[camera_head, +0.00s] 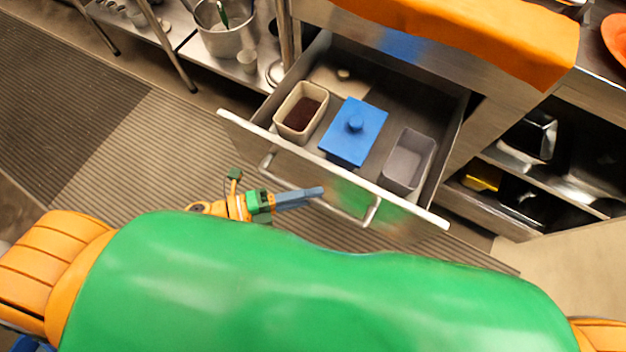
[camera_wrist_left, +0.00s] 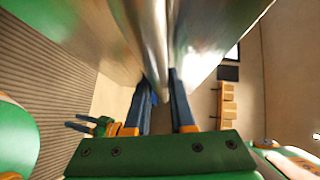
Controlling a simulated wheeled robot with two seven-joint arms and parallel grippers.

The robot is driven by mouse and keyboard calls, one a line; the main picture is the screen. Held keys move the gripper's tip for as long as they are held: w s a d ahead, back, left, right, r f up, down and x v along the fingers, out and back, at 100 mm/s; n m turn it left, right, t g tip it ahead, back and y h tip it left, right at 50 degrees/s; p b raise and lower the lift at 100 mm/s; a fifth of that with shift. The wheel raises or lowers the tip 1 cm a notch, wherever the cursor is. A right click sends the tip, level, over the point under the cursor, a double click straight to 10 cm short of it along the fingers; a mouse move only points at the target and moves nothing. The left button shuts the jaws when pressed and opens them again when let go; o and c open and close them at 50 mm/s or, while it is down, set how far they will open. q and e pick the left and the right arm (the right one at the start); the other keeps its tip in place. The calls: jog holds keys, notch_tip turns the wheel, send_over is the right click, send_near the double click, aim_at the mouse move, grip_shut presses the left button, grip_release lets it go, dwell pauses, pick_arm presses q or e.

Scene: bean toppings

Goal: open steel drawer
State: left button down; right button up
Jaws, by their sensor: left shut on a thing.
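The steel drawer (camera_head: 255,132) is pulled out from under the counter, with its inside in view. Its bar handle (camera_head: 371,210) runs along the front face. My left gripper (camera_head: 314,193) is at the middle of this handle and shut on it. In the left wrist view the two dark blue fingers (camera_wrist_left: 160,95) reach up to the shiny drawer metal (camera_wrist_left: 190,40); the grip itself is partly hidden. My right gripper (camera_wrist_left: 78,122) shows small in the left wrist view, its fingers apart and empty.
The drawer holds a beige container (camera_head: 283,122) with dark contents, a blue lidded box (camera_head: 368,123) and a grey container (camera_head: 407,160). An orange cloth (camera_head: 480,45) lies on the counter. A shelf with a steel pot (camera_head: 222,38) stands at the upper left. Ribbed floor matting (camera_head: 130,150) is clear at left.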

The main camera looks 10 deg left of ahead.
pick_arm(q)
jog(key=shift+s+a, duration=0.15)
jog(key=shift+s, duration=0.25)
jog(key=c, duration=0.8)
grip_release()
jog(key=shift+o, duration=0.2)
jog(key=v, duration=0.7)
jog(key=shift+a, duration=0.1)
